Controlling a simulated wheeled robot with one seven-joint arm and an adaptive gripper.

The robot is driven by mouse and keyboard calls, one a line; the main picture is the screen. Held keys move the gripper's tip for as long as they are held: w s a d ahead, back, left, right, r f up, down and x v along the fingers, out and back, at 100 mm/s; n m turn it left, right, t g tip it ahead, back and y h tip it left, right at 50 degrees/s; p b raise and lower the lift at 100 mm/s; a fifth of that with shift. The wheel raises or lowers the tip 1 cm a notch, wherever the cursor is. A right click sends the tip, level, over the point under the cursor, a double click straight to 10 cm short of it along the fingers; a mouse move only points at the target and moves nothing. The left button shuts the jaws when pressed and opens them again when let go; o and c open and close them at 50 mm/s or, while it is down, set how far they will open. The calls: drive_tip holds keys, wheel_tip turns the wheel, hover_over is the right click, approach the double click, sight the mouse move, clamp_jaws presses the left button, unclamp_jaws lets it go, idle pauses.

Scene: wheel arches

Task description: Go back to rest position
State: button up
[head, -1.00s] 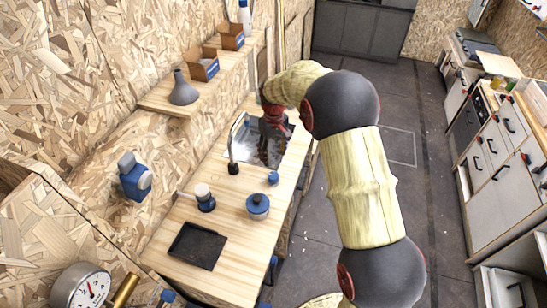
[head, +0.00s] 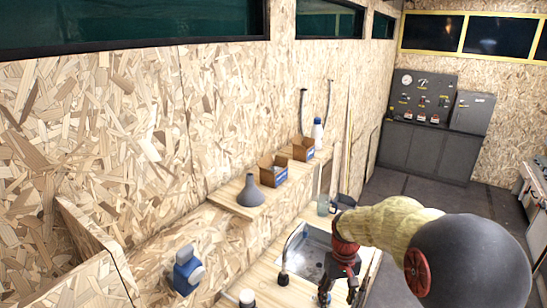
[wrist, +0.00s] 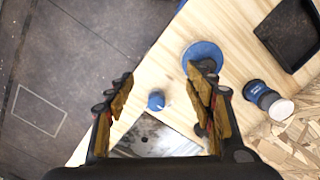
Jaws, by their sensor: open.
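My gripper (wrist: 163,95) is open and empty in the wrist view, its two fingers spread above the counter's edge. In the head view my gripper (head: 338,290) hangs over the wooden counter, beside the sink (head: 312,250). Below the fingers in the wrist view are a small blue object (wrist: 156,101) and a round blue lidded pot (wrist: 203,53). The fingers look apart from both. The lower part of the gripper is near the bottom edge of the head view.
A shelf (head: 228,196) holds a grey funnel-shaped object (head: 250,192), boxes (head: 272,170) and a white bottle (head: 317,133). A black tray (wrist: 290,32) lies on the counter. The floor (wrist: 60,70) beside the counter is clear.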

drive_tip(key=s+r+t+b, duration=0.3)
drive_tip(key=s+r, duration=0.3)
drive_tip(key=s, duration=0.7)
drive_tip(key=s+r+m+t+b, duration=0.1)
drive_tip(key=s+r+t+b, duration=0.2)
drive_tip(key=s, duration=0.9)
drive_tip(key=b+v, duration=0.2)
drive_tip(key=v, duration=0.1)
drive_tip(key=shift+w, duration=0.3)
